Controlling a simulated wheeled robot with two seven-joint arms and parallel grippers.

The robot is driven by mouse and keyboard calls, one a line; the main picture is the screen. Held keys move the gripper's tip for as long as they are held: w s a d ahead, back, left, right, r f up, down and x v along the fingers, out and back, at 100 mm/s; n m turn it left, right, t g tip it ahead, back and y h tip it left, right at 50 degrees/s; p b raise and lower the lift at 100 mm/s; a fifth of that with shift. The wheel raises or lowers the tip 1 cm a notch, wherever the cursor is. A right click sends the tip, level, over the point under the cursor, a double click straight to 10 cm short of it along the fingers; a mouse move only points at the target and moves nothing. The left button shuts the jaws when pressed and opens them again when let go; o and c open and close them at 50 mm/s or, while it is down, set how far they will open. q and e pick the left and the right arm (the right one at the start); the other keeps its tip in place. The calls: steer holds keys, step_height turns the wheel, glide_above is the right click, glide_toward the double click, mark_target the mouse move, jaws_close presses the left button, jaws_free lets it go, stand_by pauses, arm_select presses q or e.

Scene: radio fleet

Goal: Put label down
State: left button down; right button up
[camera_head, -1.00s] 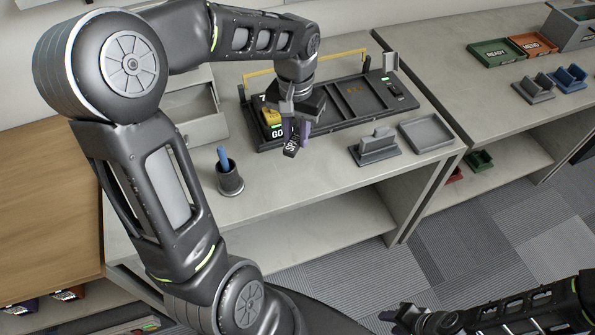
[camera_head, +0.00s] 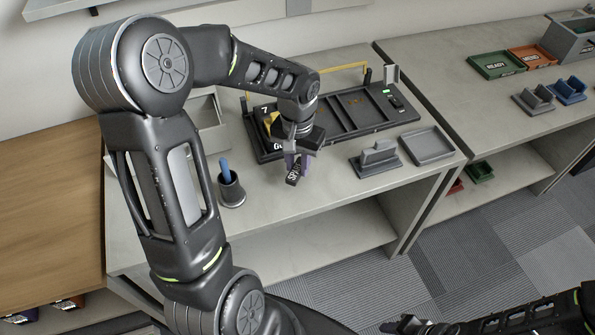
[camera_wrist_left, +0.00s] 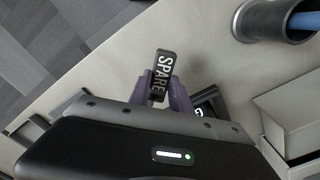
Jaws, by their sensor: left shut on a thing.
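The black label marked SPARE (camera_head: 293,179) is in my left gripper (camera_head: 297,165), held by its end with the lettering outward. The label also shows between the purple-grey fingers in the left wrist view (camera_wrist_left: 162,76). I cannot tell whether the label touches the table. My right gripper (camera_head: 405,325) is low at the bottom edge, too small and dark to read its jaws.
A dark cup with a blue pen (camera_head: 231,190) stands left of the label. A grey stand (camera_head: 375,160) and a shallow grey tray (camera_head: 427,146) are to the right. Bare table (camera_head: 315,210) lies in front. A second counter holds READY (camera_head: 495,64) and orange trays.

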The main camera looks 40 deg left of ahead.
mark_target(297, 168)
arm_select(q)
steer(key=shift+f, duration=1.75)
steer(key=shift+f, duration=0.1)
steer(key=shift+f, duration=0.15)
steer(key=c, duration=1.2)
jaws_free()
step_height(297, 168, up, 13)
steer(key=shift+f, duration=0.2)
steer(key=shift+f, duration=0.1)
